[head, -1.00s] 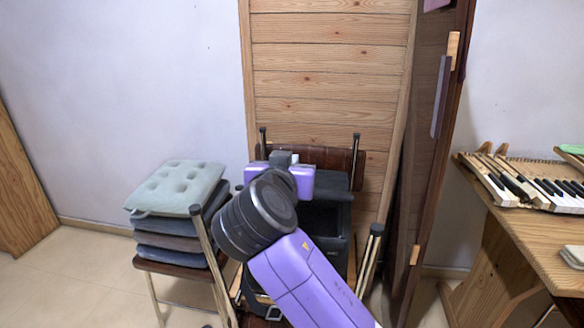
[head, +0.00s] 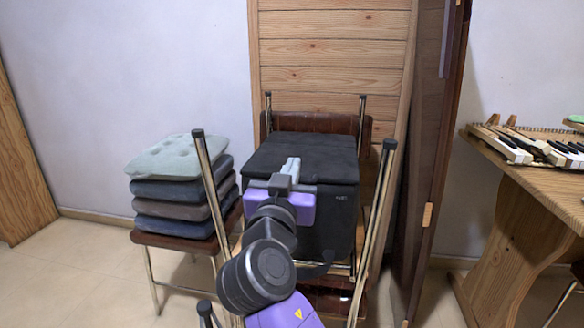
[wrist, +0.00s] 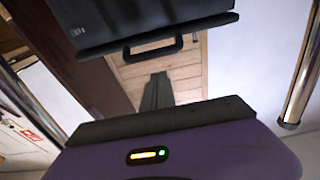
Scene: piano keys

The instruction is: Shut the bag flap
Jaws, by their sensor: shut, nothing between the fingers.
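The black bag (head: 338,220) is box-shaped and stands on a chair in front of the wood panel. Its flap (head: 310,150) lies nearly flat across the top in the head view; whether its front edge is fully down is hidden behind my gripper. My gripper (head: 291,163) is shut and empty, its grey fingers overlapping the bag's front top edge; contact cannot be told. In the wrist view the bag (wrist: 110,18) hangs at the top of the picture with a black handle (wrist: 152,48). The shut fingers (wrist: 158,78) show below the handle, apart from it in the picture.
Metal chair posts (head: 375,220) rise to the right and left of my arm, close to it. A stack of cushions (head: 180,185) sits on a chair at left. A dark door edge (head: 425,170) stands at right, then a wooden desk with piano keys (head: 520,145).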

